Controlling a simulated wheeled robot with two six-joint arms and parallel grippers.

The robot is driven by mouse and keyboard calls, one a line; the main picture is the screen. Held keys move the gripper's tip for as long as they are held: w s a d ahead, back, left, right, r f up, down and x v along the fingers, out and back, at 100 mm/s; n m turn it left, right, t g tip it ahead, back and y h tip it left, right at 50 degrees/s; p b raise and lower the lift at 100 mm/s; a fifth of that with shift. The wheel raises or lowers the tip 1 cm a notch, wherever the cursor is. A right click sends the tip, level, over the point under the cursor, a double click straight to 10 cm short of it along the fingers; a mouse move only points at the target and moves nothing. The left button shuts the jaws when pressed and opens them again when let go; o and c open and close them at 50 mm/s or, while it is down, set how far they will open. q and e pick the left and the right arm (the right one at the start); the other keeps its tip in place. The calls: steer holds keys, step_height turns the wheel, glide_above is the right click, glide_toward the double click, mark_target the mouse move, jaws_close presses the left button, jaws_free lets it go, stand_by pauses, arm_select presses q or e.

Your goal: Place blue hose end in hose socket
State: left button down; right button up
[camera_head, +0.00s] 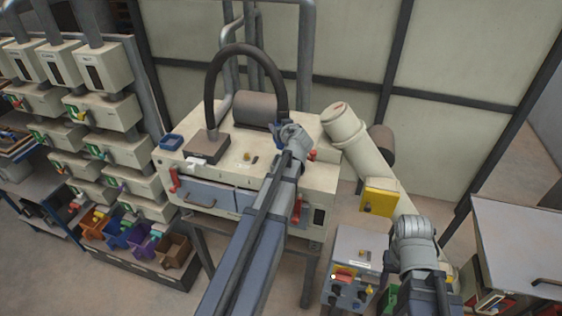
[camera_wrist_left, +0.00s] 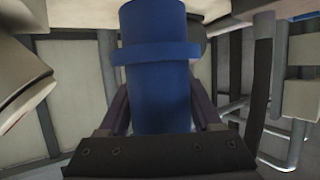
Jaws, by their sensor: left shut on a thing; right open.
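The blue hose end (camera_wrist_left: 158,85) is a blue cylinder with a raised collar, held upright between the two fingers of my left gripper (camera_wrist_left: 160,118). In the head view the blue hose end (camera_head: 278,130) shows partly behind my left wrist, above the right part of the cream machine. A dark hose (camera_head: 243,47) arches from it to a dark block on the machine's left. A blue square fitting (camera_head: 172,142) sits at the machine's left corner; I cannot tell whether it is the hose socket. My right gripper (camera_head: 428,290) is low at the right, open, away from the hose.
The cream machine (camera_head: 318,180) has red levers and a dark roller on top. A thick cream tube (camera_head: 365,150) with a yellow box (camera_head: 379,198) slopes beside it. A grey control box (camera_head: 360,246) stands below. Stacked dispensers (camera_head: 105,110) fill the left; a table (camera_head: 520,235) is right.

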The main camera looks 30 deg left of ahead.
mark_target(281, 148)
arm_select(q)
steer(key=shift+f+b, duration=4.95)
steer(key=shift+f, duration=0.15)
steer(key=shift+c, duration=0.3)
jaws_free()
steer(key=shift+s+d+r, duration=0.2)
steer(key=shift+d+r, duration=0.05)
steer(key=shift+r, duration=0.05)
steer(key=p+v, duration=0.4)
steer(key=v, duration=0.7)
steer(key=shift+s+d+p, duration=0.2)
steer(key=shift+p, duration=0.1)
